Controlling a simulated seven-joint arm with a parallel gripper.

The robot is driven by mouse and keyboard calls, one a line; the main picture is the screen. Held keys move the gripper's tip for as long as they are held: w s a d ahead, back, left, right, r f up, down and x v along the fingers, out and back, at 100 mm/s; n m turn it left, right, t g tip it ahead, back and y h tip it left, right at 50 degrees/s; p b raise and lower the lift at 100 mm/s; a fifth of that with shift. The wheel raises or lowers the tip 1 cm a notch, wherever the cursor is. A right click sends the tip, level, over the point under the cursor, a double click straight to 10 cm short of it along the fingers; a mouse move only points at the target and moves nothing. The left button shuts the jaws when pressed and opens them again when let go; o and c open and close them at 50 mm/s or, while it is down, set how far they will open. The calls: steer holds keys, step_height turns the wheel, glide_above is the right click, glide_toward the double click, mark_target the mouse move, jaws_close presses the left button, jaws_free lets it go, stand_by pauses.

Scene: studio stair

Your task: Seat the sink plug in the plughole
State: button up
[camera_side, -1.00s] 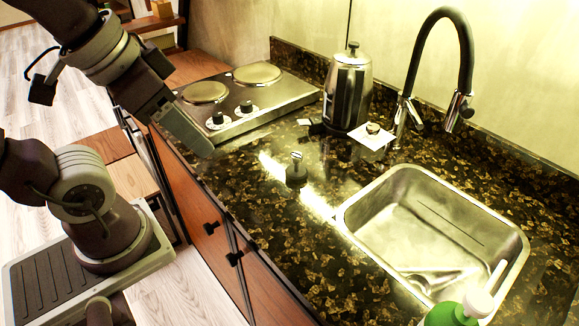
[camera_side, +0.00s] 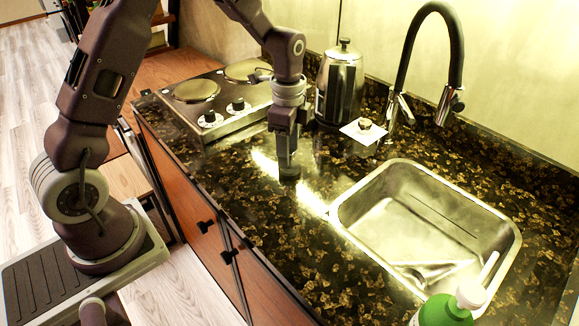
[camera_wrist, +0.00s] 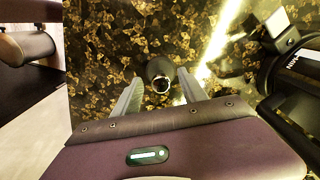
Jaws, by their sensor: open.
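The sink plug (camera_side: 290,174), dark with a shiny metal top, stands upright on the dark speckled counter left of the sink. My gripper (camera_side: 287,158) points straight down above it, fingers open. In the wrist view the plug (camera_wrist: 158,70) sits between and slightly beyond the two spread fingertips (camera_wrist: 159,84). I cannot tell whether the fingers touch it. The steel sink (camera_side: 345,203) is to the right of the plug. Its plughole is not clearly visible; a dark spot shows low in the basin near its front wall.
A two-plate hob (camera_side: 222,128) and a steel kettle (camera_side: 340,85) stand behind my gripper. A small metal knob on a white card (camera_side: 352,134) lies near the tall black tap (camera_side: 455,50). A green bottle (camera_side: 440,312) stands at the sink's front. Counter left of the sink is mostly clear.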

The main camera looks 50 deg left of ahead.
steer(key=shift+f, duration=0.8)
jaws_close()
steer(key=shift+r, duration=0.1)
